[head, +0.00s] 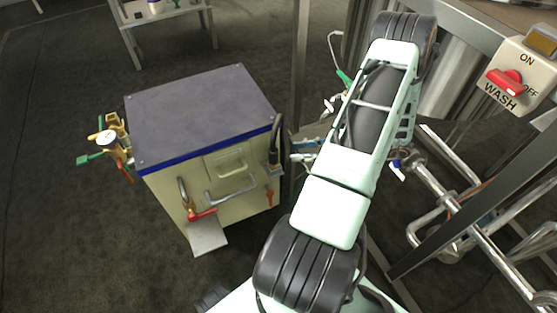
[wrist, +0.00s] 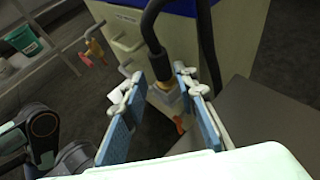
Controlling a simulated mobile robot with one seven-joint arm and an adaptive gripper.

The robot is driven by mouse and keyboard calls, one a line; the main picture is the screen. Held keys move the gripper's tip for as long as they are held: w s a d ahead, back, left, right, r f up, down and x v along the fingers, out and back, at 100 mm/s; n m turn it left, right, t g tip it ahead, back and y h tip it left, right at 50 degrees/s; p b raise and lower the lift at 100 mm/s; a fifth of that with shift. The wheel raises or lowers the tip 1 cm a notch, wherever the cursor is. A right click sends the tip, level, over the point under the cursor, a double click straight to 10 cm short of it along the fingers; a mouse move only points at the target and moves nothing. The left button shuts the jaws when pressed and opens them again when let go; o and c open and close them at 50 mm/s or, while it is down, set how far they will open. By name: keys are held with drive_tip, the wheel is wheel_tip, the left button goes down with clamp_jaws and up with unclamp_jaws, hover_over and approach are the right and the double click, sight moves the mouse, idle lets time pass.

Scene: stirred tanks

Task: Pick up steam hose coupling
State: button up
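In the head view the black hose (head: 275,140) hangs at the cabinet's right front corner. My gripper (wrist: 160,82) has two blue-padded fingers, set apart on either side of the coupling. A gap shows at the left finger; whether the right finger touches cannot be told. In the head view my gripper (head: 303,152) is just right of the hose, partly hidden by my arm.
The cabinet (head: 195,115) has a dark top, front handles and a red-handled valve (head: 202,212). An orange handle (head: 269,198) hangs below the hose. A metal frame with pipes (head: 450,200) and a WASH switch box (head: 520,75) stand at the right.

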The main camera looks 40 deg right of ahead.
sight(274, 155)
drive_tip(key=b+x, duration=0.1)
drive_tip(key=x, duration=0.2)
drive_tip(key=b+x, duration=0.1)
drive_tip(key=x, duration=0.6)
drive_tip(key=shift+s+f+b, duration=0.15)
drive_tip(key=shift+f+b, duration=0.25)
drive_tip(key=shift+c, duration=0.3)
drive_tip(key=shift+d, duration=0.1)
clamp_jaws()
